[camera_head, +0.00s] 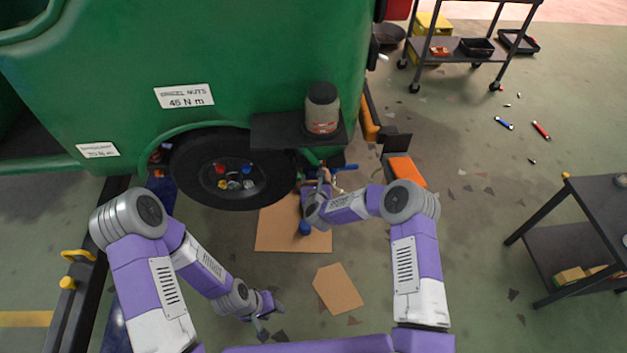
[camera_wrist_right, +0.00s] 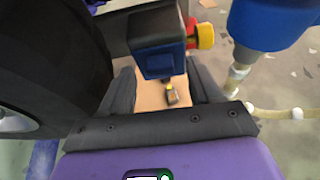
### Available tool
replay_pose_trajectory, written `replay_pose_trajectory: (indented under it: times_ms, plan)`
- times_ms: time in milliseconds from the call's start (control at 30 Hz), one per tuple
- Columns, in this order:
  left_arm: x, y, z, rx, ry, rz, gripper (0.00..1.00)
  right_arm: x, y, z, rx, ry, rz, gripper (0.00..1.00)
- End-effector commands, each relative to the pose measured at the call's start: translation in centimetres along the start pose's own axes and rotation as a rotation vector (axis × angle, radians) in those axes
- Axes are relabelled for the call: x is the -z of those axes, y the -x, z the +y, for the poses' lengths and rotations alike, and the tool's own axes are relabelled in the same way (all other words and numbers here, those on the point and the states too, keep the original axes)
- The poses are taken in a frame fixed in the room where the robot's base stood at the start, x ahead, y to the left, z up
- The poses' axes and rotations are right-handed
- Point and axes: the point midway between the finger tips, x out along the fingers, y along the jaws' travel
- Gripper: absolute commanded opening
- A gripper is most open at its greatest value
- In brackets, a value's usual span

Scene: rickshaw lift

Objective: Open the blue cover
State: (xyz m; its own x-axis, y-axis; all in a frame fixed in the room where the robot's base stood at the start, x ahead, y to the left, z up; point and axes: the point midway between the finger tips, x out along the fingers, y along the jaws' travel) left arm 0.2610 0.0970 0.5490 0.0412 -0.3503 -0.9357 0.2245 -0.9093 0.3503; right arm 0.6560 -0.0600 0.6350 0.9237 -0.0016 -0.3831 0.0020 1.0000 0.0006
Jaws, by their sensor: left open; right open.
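A dark blue box-like cover (camera_wrist_right: 157,42) with a small lighter blue tab shows at the top middle of the right wrist view. My right gripper (camera_wrist_right: 160,70) is open, with one dark finger on each side of the cover's lower end. I cannot tell if the fingers touch it. In the head view my right gripper (camera_head: 318,180) is by the green vehicle, right of the wheel, and the cover there is too small or hidden to make out. My left gripper (camera_head: 266,306) is open and empty, low over the floor.
The wheel (camera_head: 235,168) is left of my right gripper; a dark shelf (camera_head: 275,130) with a jar (camera_head: 322,108) is above. A large blue part (camera_wrist_right: 270,22), red-yellow fitting (camera_wrist_right: 204,36) and pale hose (camera_wrist_right: 275,113) are close right. Cardboard (camera_head: 275,238) lies on the floor.

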Motion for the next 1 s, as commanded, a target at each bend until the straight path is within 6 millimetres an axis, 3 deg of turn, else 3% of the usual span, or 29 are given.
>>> replay_pose_trajectory:
  times_ms: [200, 467, 867, 1000]
  plan:
    - [0.02, -0.42, -0.16, 0.000, 0.000, 0.000, 0.43, -0.05, -1.20, 0.07, -0.001, 0.001, -0.001, 0.63]
    - [0.02, -0.39, -0.15, 0.000, 0.000, 0.000, 0.43, -0.08, -1.24, 0.05, -0.001, 0.001, -0.001, 0.61]
    - [0.02, -0.40, -0.15, 0.000, 0.000, 0.000, 0.43, -0.06, -1.22, 0.04, -0.001, 0.001, 0.000, 0.00]
    - [0.02, -0.40, -0.15, 0.000, 0.000, 0.000, 0.43, -0.05, -1.22, 0.04, -0.001, 0.001, 0.000, 0.00]
